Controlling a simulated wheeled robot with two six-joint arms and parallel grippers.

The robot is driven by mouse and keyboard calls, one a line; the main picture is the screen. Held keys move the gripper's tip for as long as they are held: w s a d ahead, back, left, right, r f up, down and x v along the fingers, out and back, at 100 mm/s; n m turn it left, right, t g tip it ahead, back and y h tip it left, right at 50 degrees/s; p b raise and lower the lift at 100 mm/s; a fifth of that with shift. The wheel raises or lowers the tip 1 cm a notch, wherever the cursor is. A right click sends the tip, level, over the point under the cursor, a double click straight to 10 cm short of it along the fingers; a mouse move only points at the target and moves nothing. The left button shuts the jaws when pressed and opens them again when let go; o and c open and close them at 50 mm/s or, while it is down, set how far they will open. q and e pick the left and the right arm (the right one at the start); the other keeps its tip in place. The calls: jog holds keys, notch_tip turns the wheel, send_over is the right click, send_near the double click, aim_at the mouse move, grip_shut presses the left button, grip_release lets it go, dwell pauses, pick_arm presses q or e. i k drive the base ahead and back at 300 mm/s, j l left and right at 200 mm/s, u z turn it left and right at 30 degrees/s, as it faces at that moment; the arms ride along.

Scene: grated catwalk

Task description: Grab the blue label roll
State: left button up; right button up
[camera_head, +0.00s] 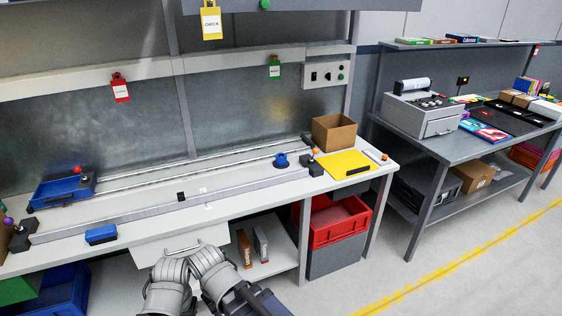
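A small round blue item with a dark top, which looks like the blue label roll (281,160), stands on the back right part of the workbench (215,212), beside the rail and left of a yellow mat. It appears upright, with nothing holding it. Two grey, ribbed arm parts of mine show at the bottom middle, in front of the bench and well short of the roll. I cannot make out gripper fingers on either arm.
A blue tray (50,193) and a blue block (101,235) are on the left of the bench. A cardboard box (333,132) and the yellow mat (341,165) are near the roll. Long rails cross the bench. A red crate (325,233) is below. Floor is clear at right.

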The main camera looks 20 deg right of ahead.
aim_at(280, 162)
jog(key=i+j, duration=0.15)
jog(key=i, duration=0.3)
jog(key=i+j, duration=0.15)
jog(key=i, duration=0.3)
jog(key=i+j, duration=0.15)
jog(key=i, duration=0.35)
jog(key=z, duration=1.4)
